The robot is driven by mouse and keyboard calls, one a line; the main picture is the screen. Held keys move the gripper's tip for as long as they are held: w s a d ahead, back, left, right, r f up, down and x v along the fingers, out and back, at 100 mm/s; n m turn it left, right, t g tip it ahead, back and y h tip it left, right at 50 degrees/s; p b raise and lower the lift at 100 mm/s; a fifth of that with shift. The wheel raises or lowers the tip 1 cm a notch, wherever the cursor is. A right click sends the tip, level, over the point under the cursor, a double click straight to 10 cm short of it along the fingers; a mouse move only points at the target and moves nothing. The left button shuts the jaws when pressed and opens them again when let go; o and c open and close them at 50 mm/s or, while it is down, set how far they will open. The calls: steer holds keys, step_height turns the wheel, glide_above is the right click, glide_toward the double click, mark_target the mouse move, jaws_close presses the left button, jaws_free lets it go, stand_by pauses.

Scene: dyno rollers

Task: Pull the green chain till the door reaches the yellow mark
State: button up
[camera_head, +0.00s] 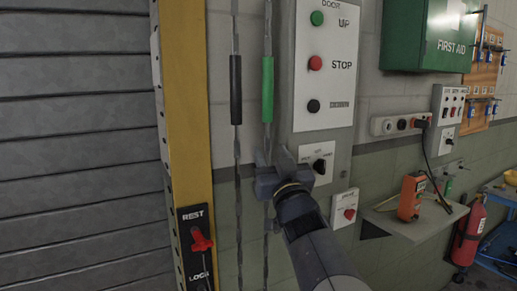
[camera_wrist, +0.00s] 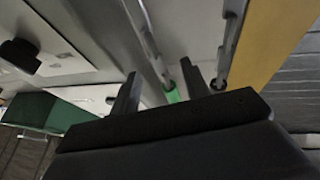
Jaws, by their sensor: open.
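The green chain's green sleeve (camera_head: 268,90) hangs upright beside the control box. It also shows in the wrist view (camera_wrist: 172,94), between my two fingers in the picture. My gripper (camera_head: 271,160) is open, just below the sleeve and over the chain's line in the head view. I cannot tell whether the chain lies inside the jaws. In the wrist view my gripper (camera_wrist: 160,82) has its fingers apart. The grey slatted door (camera_head: 75,130) fills the left side. A yellow post (camera_head: 184,90) edges it; I cannot make out a separate yellow mark.
A second chain with a black sleeve (camera_head: 236,90) hangs close left of the green one. The control box (camera_head: 325,65) with UP, STOP and DOWN buttons is close right. A red lever (camera_head: 201,240) sits on the post. A shelf (camera_head: 415,222) juts out at right.

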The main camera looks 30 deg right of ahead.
mark_target(268, 145)
steer(key=v, duration=0.5)
steer(key=shift+w, duration=0.15)
steer(key=p+x, duration=0.1)
steer(key=x, duration=0.9)
steer(key=shift+w+r+p, duration=0.25)
steer(key=shift+w+p, duration=0.05)
steer(key=shift+s+r, duration=0.1)
steer(key=shift+r, duration=0.1)
steer(key=shift+f, duration=0.1)
